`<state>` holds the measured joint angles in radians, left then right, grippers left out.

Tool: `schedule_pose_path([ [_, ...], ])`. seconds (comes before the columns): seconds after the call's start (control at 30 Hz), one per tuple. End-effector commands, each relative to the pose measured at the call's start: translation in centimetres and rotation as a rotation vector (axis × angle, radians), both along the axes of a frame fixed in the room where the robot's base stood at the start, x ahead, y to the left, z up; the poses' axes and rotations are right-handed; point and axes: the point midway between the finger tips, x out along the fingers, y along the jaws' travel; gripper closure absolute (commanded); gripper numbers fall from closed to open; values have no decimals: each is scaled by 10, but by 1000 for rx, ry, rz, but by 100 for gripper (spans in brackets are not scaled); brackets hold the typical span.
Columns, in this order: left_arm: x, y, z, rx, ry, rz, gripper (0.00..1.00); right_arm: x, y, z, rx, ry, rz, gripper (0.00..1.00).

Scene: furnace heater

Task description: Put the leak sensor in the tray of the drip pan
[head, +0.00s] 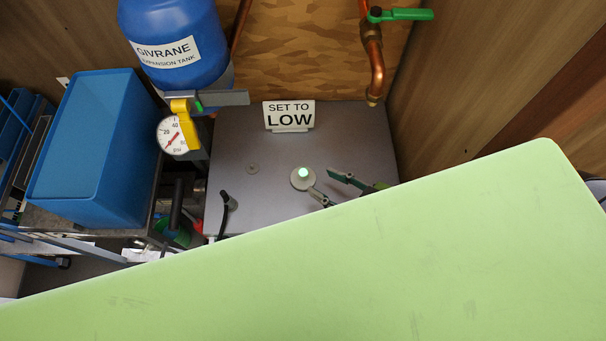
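A small round grey disc with a glowing green light, which looks like the leak sensor (303,176), lies on a flat grey top (262,150) near the middle of the head view. My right gripper (322,182) is just to the right of and below it. Its two fingers are spread, with a gap between them, and one fingertip meets or overlaps the disc's lower right edge; I cannot tell if it touches. The rest of that arm is hidden. I cannot make out my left gripper. No drip pan or tray can be clearly made out.
A large pale green surface (400,260) blocks the lower half of the view. A "SET TO LOW" sign (289,116) stands at the back. A blue expansion tank (175,30), pressure gauge (171,136) and blue bin (95,150) are left; a copper pipe (376,70) hangs back right.

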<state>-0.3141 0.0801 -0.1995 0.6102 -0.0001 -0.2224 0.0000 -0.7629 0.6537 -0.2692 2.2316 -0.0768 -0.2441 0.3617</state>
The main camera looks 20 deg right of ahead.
Motion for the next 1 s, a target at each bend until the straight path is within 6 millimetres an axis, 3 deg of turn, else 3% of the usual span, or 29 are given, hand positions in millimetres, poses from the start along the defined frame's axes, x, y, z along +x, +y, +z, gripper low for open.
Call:
schedule_pose_path([
  [0.17,1,0,0,0,-2,0,40,19,10,-11,1,-2,-1,63],
  [0.47,31,-3,5,-5,-45,-1,40,34,20,-18,1,-1,-1,63],
  [0.73,22,-2,8,-4,-32,-1,40,61,36,-34,0,-1,-1,63],
  [1.0,17,-1,8,-3,-24,-1,40,64,39,-38,0,1,1,63],
])
